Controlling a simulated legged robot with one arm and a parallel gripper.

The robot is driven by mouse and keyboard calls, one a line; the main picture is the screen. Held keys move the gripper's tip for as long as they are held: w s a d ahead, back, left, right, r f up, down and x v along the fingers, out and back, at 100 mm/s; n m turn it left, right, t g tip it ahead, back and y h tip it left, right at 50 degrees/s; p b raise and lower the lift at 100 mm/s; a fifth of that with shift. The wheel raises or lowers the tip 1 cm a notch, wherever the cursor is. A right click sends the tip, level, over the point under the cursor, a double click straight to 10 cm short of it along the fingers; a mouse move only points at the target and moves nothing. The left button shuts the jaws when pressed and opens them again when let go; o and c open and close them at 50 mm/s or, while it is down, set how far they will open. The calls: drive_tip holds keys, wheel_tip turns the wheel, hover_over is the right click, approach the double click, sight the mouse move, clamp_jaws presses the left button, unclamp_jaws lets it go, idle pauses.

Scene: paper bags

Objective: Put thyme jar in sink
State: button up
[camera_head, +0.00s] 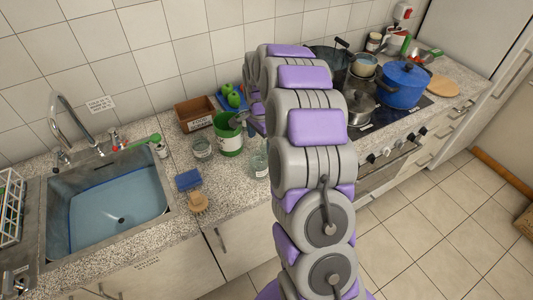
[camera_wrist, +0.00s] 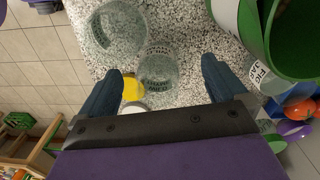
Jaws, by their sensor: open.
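The sink (camera_head: 118,207) is a blue-grey basin at the left of the head view, with nothing seen inside. Two clear glass jars with labels stand on the speckled counter: one (camera_head: 202,148) left of the green container, another (camera_head: 259,165) close to my arm. The wrist view shows a larger glass jar (camera_wrist: 118,28) and a smaller one (camera_wrist: 157,68). I cannot read which is thyme. My gripper (camera_wrist: 161,65) is open, and the smaller jar appears between its fingertips in the picture; contact cannot be told. In the head view my arm hides part of the gripper.
A green container (camera_head: 229,138) stands beside my gripper and fills the right of the wrist view (camera_wrist: 246,40). A brown box (camera_head: 195,113) stands behind it. A blue sponge (camera_head: 188,180) and round brush (camera_head: 198,201) lie near the sink. A blue pot (camera_head: 402,85) is at the right.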

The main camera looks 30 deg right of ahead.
sight(265, 150)
drive_tip(key=shift+f, duration=0.45)
drive_tip(key=d+f, duration=0.2)
drive_tip(key=d+f+b, duration=0.1)
drive_tip(key=d+f, duration=0.1)
drive_tip(key=f, duration=0.1)
drive_tip(key=shift+s+d, duration=0.1)
drive_tip(key=shift+d, duration=0.15)
drive_tip(key=shift+a+f+b, duration=0.25)
drive_tip(key=shift+b, duration=0.1)
drive_tip(key=shift+a+r, duration=0.2)
drive_tip(key=shift+a, duration=1)
drive_tip(key=shift+c, duration=1)
drive_tip(key=shift+d+f, duration=0.15)
drive_tip(key=shift+d, duration=0.9)
drive_tip(key=c, duration=0.5)
drive_tip(key=shift+d, duration=0.15)
drive_tip(key=shift+c, duration=0.5)
drive_tip(key=shift+a, duration=0.3)
drive_tip(key=shift+c, duration=1.4)
drive_tip(key=shift+a, duration=0.65)
drive_tip(key=shift+c, duration=1.2)
